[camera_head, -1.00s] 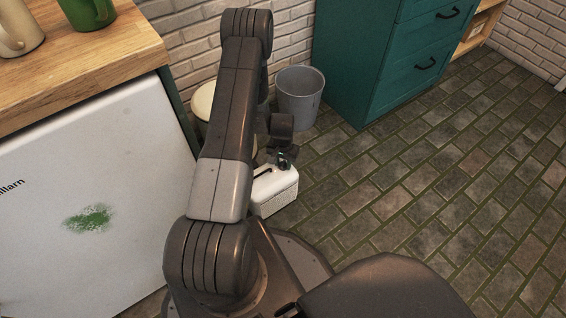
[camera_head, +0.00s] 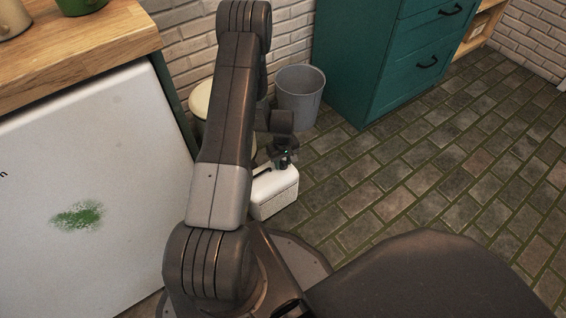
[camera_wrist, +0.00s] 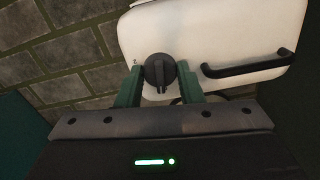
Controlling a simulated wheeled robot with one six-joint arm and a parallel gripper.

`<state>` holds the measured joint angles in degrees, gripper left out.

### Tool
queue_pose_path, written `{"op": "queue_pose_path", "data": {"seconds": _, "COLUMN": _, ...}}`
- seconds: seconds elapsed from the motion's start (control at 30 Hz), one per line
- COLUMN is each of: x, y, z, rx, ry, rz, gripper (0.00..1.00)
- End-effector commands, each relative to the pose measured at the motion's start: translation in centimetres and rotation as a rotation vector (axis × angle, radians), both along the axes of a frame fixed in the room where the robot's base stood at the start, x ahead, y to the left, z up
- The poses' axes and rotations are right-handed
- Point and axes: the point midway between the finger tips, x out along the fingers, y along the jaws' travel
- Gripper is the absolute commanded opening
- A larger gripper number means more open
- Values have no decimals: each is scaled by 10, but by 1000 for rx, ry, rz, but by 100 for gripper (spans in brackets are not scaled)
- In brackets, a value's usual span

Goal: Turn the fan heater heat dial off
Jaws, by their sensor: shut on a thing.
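The white fan heater (camera_head: 276,194) stands on the tiled floor beside the white appliance, under my arm. In the wrist view its white top (camera_wrist: 215,32) fills the upper right, with a black handle (camera_wrist: 250,67) and a round black dial (camera_wrist: 160,72). My gripper (camera_wrist: 161,84) has its two green fingers on either side of the dial, shut on it. In the head view my gripper (camera_head: 284,160) is over the heater's far end. The dial itself is hidden there. Its pointer ridge looks roughly upright in the wrist view.
A grey bin (camera_head: 300,98) and a cream round-topped bin (camera_head: 201,100) stand by the brick wall. A teal drawer cabinet (camera_head: 385,75) is behind. The white appliance (camera_head: 85,190) under a wooden counter (camera_head: 75,50) is at left. The tiled floor (camera_head: 440,160) at right is clear.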

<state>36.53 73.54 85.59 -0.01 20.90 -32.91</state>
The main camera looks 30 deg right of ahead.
Motion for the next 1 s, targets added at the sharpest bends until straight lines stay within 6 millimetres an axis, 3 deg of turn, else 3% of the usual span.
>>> {"op": "queue_pose_path", "data": {"seconds": 0.3, "x": 1, "y": -1, "z": 0, "rx": -2, "ry": -3, "rz": 134, "gripper": 11}}
{"op": "queue_pose_path", "data": {"seconds": 0.87, "x": 1, "y": 0, "z": 1, "rx": -1, "ry": -1, "rz": 165, "gripper": 11}}
{"op": "queue_pose_path", "data": {"seconds": 0.9, "x": 0, "y": 0, "z": 1, "rx": -1, "ry": -1, "rz": 165, "gripper": 37}}
{"op": "queue_pose_path", "data": {"seconds": 1.0, "x": 0, "y": 0, "z": 1, "rx": -1, "ry": -1, "rz": 164, "gripper": 56}}
